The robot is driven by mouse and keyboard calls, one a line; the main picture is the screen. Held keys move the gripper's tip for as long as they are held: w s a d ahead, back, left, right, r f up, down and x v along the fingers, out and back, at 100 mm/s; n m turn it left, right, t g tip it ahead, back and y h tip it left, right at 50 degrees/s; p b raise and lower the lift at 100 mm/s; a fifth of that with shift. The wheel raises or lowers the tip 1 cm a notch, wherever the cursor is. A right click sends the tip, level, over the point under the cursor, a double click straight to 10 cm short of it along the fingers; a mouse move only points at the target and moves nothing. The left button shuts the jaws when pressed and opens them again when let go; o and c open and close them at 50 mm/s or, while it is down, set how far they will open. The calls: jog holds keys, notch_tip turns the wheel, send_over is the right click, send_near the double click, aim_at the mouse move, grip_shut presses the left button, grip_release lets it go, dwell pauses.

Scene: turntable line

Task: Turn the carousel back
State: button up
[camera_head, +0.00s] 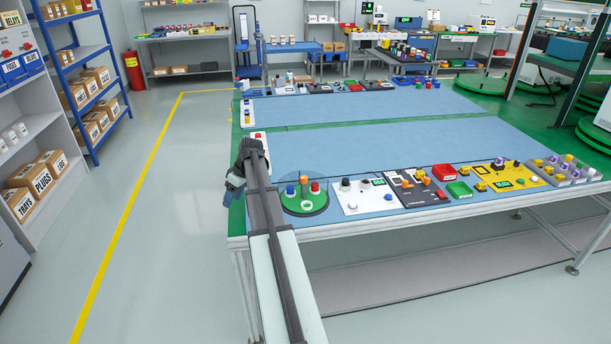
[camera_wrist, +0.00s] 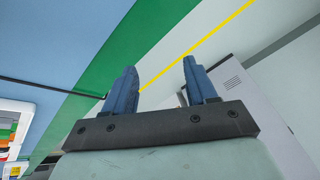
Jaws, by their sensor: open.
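The carousel (camera_head: 300,208) is a round green disc at the near left end of the blue-topped bench, just right of my forearm. Several coloured parts stand on it, among them a blue one (camera_head: 290,189), a red one (camera_head: 315,188) and a white ring. My gripper (camera_head: 232,187) is at the bench's left edge, left of the carousel and apart from it. In the wrist view my gripper (camera_wrist: 159,63) has its two blue fingers spread with nothing between them. The carousel cannot be made out in the wrist view.
A white panel (camera_head: 363,203) with knobs sits close right of the carousel, followed by a dark panel (camera_head: 400,195), a red bin (camera_head: 444,173) and a yellow panel (camera_head: 497,183). The blue bench top (camera_head: 370,145) behind is clear. Open floor lies left.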

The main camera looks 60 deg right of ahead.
jog(key=s+d+r+n, duration=0.1)
jog(key=s+d+r, duration=0.4)
jog(key=d, duration=0.3)
jog(key=s+d+r+n, duration=0.1)
jog(key=s+d+r, duration=0.4)
jog(key=d, duration=0.2)
jog(key=n+h, duration=0.1)
jog(key=n, duration=0.1)
send_near(304, 177)
jog(key=x, duration=0.8)
jog(key=shift+w+f, duration=0.1)
jog(key=shift+f, duration=0.3)
grip_shut()
